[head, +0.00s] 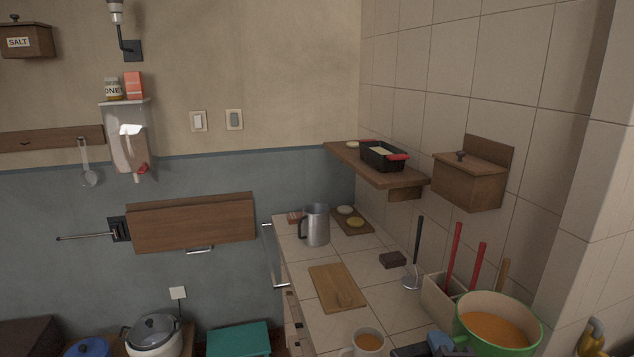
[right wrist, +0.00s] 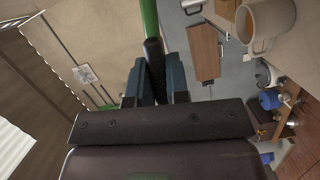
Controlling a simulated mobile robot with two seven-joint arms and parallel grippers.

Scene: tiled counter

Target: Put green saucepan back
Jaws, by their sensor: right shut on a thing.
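The green saucepan (head: 537,332), with orange-brown contents, is at the bottom right of the head view. It is upright, and its lower part is cut off by the picture edge. My right gripper (head: 440,347) is at the bottom edge, just left of the pan. In the right wrist view, the right gripper (right wrist: 161,88) is shut on the saucepan's dark handle (right wrist: 153,52), and a strip of the green pan (right wrist: 149,16) shows above it. Whether the pan touches the counter is hidden. My left gripper is not in view.
The tiled counter (head: 379,292) holds a mug (head: 368,344), a cutting board (head: 337,287), a metal pitcher (head: 316,226) and a utensil box (head: 440,297) close to the pan. A wall shelf (head: 347,159) carries a black dish (head: 382,157). Free tiles lie around the board.

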